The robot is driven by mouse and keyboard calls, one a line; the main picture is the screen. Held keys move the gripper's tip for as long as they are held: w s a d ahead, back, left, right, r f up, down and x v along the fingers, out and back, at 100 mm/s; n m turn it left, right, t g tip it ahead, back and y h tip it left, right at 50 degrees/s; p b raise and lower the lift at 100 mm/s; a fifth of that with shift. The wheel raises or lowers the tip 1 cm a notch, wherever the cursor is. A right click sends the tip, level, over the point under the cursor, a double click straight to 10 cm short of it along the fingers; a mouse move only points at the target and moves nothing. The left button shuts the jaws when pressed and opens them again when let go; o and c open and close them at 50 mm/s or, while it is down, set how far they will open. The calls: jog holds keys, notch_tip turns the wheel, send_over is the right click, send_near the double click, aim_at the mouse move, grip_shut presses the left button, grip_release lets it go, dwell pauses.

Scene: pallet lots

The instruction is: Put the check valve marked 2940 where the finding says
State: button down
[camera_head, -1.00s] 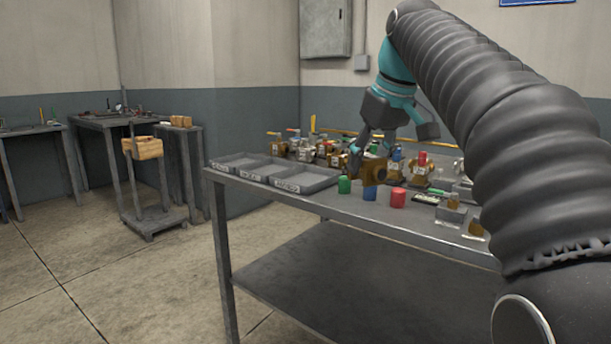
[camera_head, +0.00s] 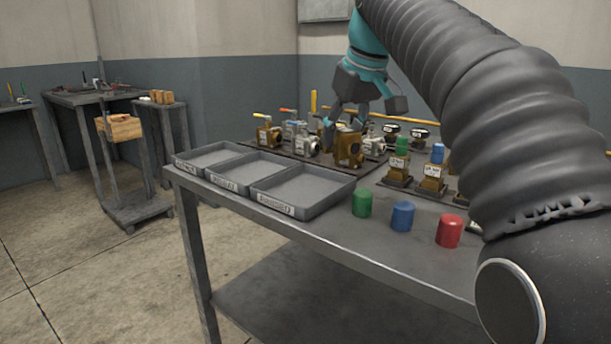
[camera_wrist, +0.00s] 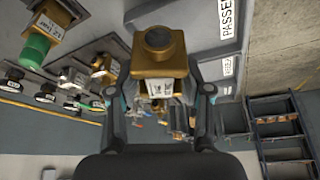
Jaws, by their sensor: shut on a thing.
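My gripper (camera_head: 345,122) is shut on a brass check valve (camera_head: 349,149), held above the back part of the bench, right of and behind the trays. In the wrist view the held valve (camera_wrist: 158,52) sits between the two fingers, with a round dark port facing the camera. A white tag (camera_wrist: 160,88) shows on it, but its number is not readable. Three grey labelled trays stand at the bench's left end: left tray (camera_head: 177,164), middle tray (camera_head: 223,184), right tray (camera_head: 276,207). In the wrist view one tray label (camera_wrist: 229,18) starts "PASSE".
Green (camera_head: 362,203), blue (camera_head: 402,216) and red (camera_head: 449,230) cylinders stand along the front edge. Several other valves stand behind, including a yellow-levered one (camera_head: 268,134), a green-topped one (camera_head: 400,163) and a blue-topped one (camera_head: 436,172). A cart with a wooden box (camera_head: 120,127) stands left.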

jog(key=a+f, duration=0.1)
jog(key=a, duration=0.1)
jog(key=w+a+f, duration=0.1)
jog(key=a+f, duration=0.1)
jog(key=w+a+f, duration=0.1)
jog(key=a, duration=0.1)
jog(key=shift+a+f+b, duration=0.15)
jog(key=shift+a+b, duration=0.2)
jog(key=shift+a, duration=0.05)
jog(key=shift+f+b, duration=0.6)
jog(key=shift+f, duration=1.35)
jog(key=shift+f, duration=0.15)
jog(key=shift+c, duration=2.4)
grip_release()
jog(key=p+v, duration=0.3)
jog(key=v, duration=0.9)
